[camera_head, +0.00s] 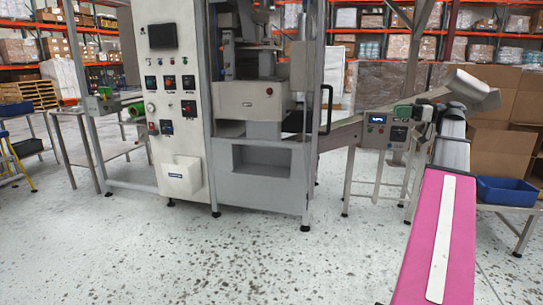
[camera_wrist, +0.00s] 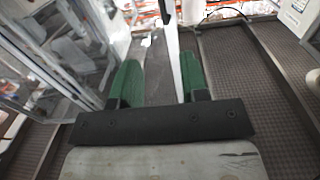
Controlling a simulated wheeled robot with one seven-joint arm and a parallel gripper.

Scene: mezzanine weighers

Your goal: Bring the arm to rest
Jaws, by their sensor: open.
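My gripper (camera_wrist: 157,72) shows in the wrist view, with two green fingers standing apart beyond a dark crossbar. It is open, and I see nothing gripped between the fingers. A pale upright strip shows in the gap, apparently behind the fingers. My arm (camera_head: 462,235), pink with a white stripe, reaches up the right side of the head view. I cannot clearly make out the fingers in the head view.
A tall weighing machine (camera_head: 180,92) with a control panel stands at centre left. An inclined conveyor (camera_head: 340,137) runs right from it towards my arm. A blue bin (camera_head: 507,191) sits on a low table at right. Cartons (camera_head: 501,150) stand behind. The speckled floor (camera_head: 250,262) in front is clear.

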